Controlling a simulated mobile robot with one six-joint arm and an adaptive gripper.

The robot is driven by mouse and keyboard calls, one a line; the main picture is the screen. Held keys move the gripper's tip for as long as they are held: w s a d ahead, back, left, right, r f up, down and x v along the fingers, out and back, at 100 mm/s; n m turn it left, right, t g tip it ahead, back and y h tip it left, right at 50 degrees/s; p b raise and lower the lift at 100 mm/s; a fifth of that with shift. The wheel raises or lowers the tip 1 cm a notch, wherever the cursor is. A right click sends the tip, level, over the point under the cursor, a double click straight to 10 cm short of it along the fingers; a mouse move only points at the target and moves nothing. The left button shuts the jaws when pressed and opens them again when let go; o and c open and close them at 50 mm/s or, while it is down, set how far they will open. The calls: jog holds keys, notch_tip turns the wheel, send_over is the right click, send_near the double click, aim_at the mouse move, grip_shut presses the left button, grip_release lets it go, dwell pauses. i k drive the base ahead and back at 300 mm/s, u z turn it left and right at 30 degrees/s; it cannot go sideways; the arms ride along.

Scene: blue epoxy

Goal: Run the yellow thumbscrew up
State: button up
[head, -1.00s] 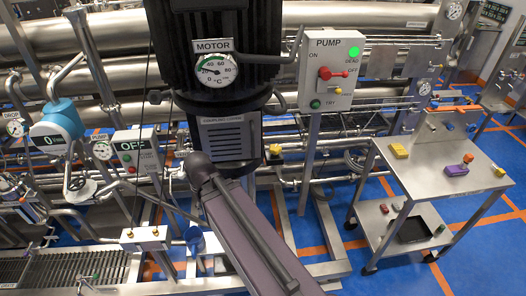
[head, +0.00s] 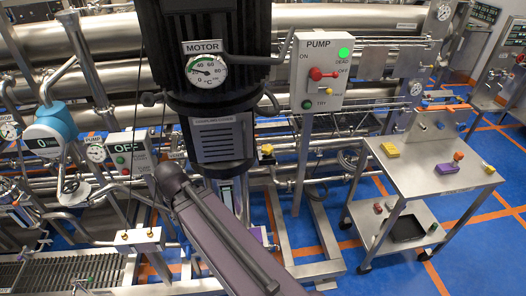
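A small yellow knob (head: 267,149), which may be the yellow thumbscrew, shows just right of the black motor's lower housing. It is too small to tell its thread or how far in it sits. The black motor (head: 216,60) hangs large in the upper middle, with a round dial on it. My arm's dark link crosses the lower middle, in front of the motor's base. My gripper is not in the picture, so its place relative to the knob cannot be told.
A grey PUMP box (head: 318,70) with a red switch and a lit green lamp stands right of the motor. A steel cart (head: 415,180) at right bears a yellow block (head: 389,150) and a purple block (head: 446,167). Steel frames and pipes surround the motor. Blue floor (head: 380,285) is open at lower right.

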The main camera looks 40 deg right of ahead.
aim_at(267, 149)
jog(key=u, duration=0.1)
jog(key=k, duration=1.7)
jog(key=z, duration=1.05)
jog(key=i, duration=1)
jog(key=z, duration=0.05)
